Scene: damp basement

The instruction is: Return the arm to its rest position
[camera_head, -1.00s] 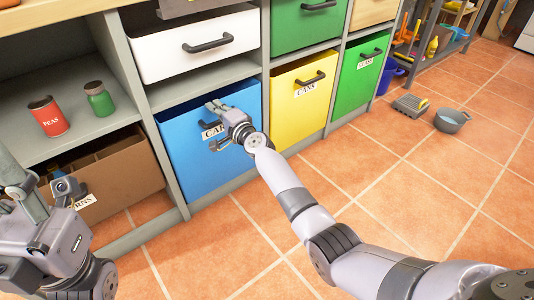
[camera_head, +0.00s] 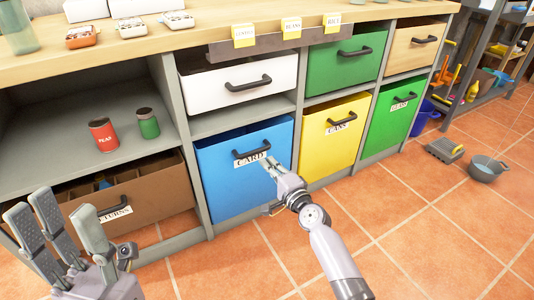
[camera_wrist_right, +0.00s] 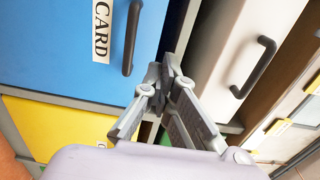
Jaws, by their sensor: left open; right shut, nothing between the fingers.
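My right gripper (camera_head: 268,164) is shut and empty in front of the blue drawer (camera_head: 222,193) labelled CARD, just below its handle in the head view. The right wrist view shows its fingers (camera_wrist_right: 166,70) together, with the blue drawer (camera_wrist_right: 50,50) and its dark handle at the left. Whether they touch the drawer front I cannot tell. My left gripper (camera_head: 62,225) is open and empty at the lower left, fingers pointing up, in front of the brown drawer (camera_head: 160,195).
A red can (camera_head: 103,135) and a green can (camera_head: 148,124) stand on the shelf. The white drawer (camera_head: 210,92), yellow drawer (camera_head: 318,155) and green drawers line the cabinet. A grey bowl (camera_head: 486,168) sits on the open tiled floor at the right.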

